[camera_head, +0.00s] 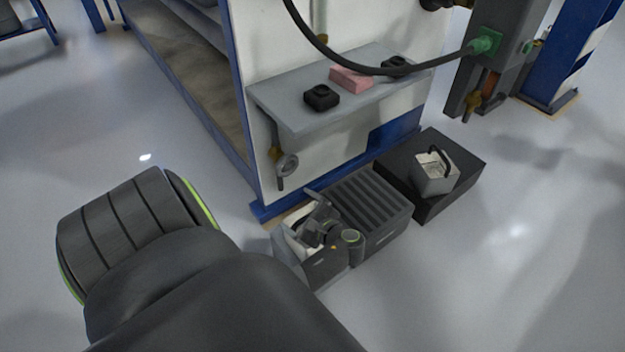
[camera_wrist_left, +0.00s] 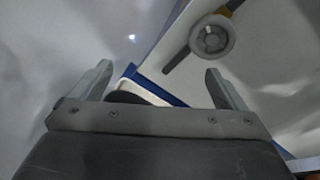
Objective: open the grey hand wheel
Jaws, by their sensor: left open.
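The grey hand wheel (camera_head: 287,165) is a small ring with a round hub, on a short brass-coloured fitting at the lower left of a white panel (camera_head: 345,30). In the left wrist view the wheel (camera_wrist_left: 212,37) shows face-on at the upper right, with a grey bar running down-left from it. My right gripper is not in view.
A grey shelf (camera_head: 290,115) juts out above the wheel, holding a pink block (camera_head: 351,78) and black pieces. A dark ribbed box (camera_head: 368,200) and a black box (camera_head: 465,160) stand on the floor at the right. A black hose (camera_head: 330,52) hangs above. Floor at left is clear.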

